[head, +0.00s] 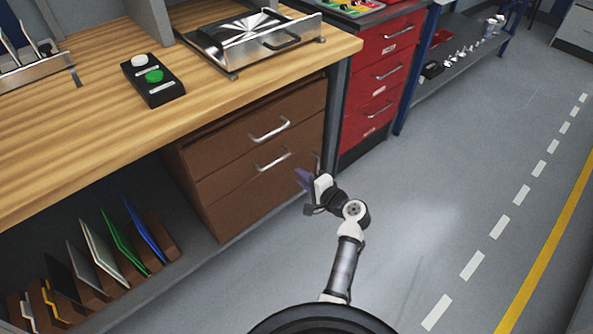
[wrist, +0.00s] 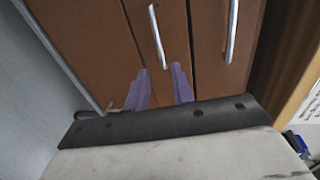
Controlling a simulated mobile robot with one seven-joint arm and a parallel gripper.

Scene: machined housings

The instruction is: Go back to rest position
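My gripper (head: 301,178) is in front of the brown drawer unit under the wooden workbench, level with its drawers in the head view. Its two purple fingers also show in the wrist view (wrist: 160,84), with a gap between them and nothing visible in it. They point toward the brown drawer fronts (wrist: 105,55) and a silver handle (wrist: 157,35), which appears beyond the fingertips. My arm reaches forward from my base, with its elbow bent. Whether the fingers touch the drawer front cannot be told; no object is held.
The wooden workbench (head: 70,140) bears a button box (head: 152,80) and a metal fixture (head: 250,42). A red drawer cabinet (head: 380,80) stands right of the brown drawers (head: 262,165), all of which look shut. Open grey floor (head: 440,190) lies to the right.

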